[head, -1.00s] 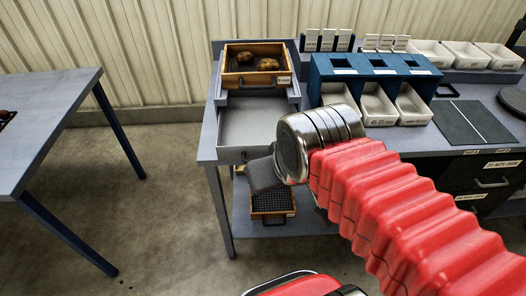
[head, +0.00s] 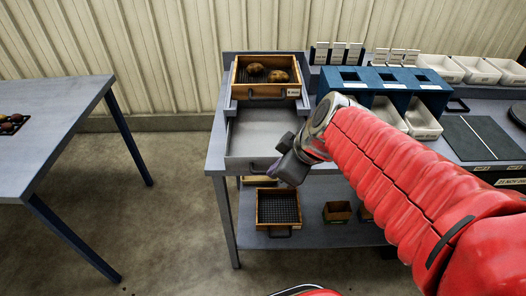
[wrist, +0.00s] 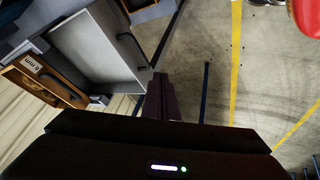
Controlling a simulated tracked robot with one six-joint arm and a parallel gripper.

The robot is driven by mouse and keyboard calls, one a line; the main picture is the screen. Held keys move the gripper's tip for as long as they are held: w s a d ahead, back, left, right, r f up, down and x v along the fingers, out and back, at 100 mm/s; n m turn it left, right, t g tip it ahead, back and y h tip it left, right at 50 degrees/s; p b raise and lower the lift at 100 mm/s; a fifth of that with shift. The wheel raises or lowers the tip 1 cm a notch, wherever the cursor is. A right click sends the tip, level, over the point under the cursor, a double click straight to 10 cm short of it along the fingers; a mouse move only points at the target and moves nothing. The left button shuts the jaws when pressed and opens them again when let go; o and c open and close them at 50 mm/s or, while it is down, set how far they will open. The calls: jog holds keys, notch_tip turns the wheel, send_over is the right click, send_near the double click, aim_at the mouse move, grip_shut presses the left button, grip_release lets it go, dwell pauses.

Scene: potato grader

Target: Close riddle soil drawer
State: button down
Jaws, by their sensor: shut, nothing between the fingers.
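The grey soil drawer (head: 243,140) stands pulled out below a wooden riddle (head: 237,77) that holds two potatoes. The drawer looks empty, and its dark handle is on the front. In the wrist view the drawer (wrist: 85,48) is at upper left, with its dark bar handle (wrist: 133,52) on the front face. My gripper (head: 286,166) is by the right front corner of the drawer in the head view. It is shut and empty. In the wrist view its dark fingers (wrist: 160,96) are close to the drawer front; whether they touch it cannot be told.
A second wooden riddle (head: 261,192) with dark mesh sits on the lower shelf, beside small boxes (head: 337,212). A blue rack (head: 400,80) with white bins stands right of the drawer. Another table (head: 60,125) is at left, with open floor (head: 165,215) between.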

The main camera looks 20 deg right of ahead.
jog(key=w+d+f+n+t, duration=0.1)
jog(key=w+d+n, duration=0.3)
jog(key=shift+w+d+f, duration=0.25)
jog(key=shift+w+d, duration=0.05)
jog(key=shift+d, duration=0.1)
send_near(264, 168)
jog(key=shift+x, duration=2.1)
